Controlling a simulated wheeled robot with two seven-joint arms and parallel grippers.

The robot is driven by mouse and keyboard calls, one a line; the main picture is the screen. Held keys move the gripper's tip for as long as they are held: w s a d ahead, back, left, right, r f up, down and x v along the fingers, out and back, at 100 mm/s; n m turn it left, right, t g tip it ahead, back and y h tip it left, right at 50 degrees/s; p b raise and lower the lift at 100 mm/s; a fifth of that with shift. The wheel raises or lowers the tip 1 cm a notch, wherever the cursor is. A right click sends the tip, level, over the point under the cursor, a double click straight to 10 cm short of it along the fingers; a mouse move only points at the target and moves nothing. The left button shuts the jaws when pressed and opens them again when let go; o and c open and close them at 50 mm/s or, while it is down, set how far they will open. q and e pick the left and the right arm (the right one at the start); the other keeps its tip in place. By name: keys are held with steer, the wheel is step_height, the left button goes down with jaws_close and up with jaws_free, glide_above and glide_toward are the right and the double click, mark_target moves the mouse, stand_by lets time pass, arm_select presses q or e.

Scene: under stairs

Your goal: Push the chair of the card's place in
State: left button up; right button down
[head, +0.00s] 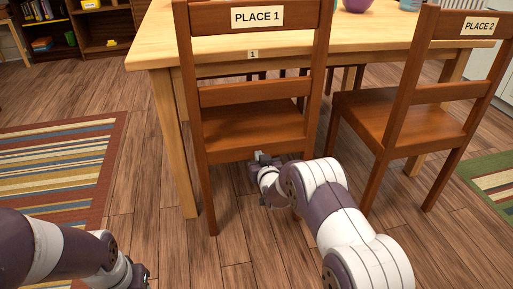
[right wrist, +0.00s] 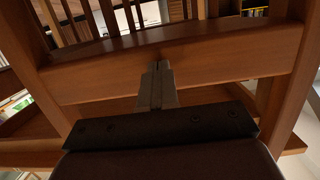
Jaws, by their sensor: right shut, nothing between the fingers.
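The wooden chair labelled PLACE 1 (head: 254,95) stands at the near side of the table (head: 150,50), its seat partly under the tabletop. A small tag reading 1 is on the table edge above it. The chair labelled PLACE 2 (head: 430,92) stands to the right, turned at an angle. My right gripper (head: 262,157) is shut and empty, low at the back of the PLACE 1 chair. In the right wrist view its fingertips (right wrist: 157,70) are at a wooden rail (right wrist: 190,60); contact is hard to tell. My left gripper (head: 140,275) is low at the left, its fingers unclear. No card is visible.
A striped rug (head: 60,165) lies on the left floor and a green rug (head: 495,180) at the right edge. Shelves (head: 75,30) stand at the back left. A purple bowl (head: 356,5) is on the table.

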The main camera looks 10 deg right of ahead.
steer(key=s+p, duration=0.8)
steer(key=s, duration=0.8)
steer(key=shift+s+d+f, duration=0.2)
steer(key=shift+s+d, duration=0.05)
steer(key=shift+d, duration=0.05)
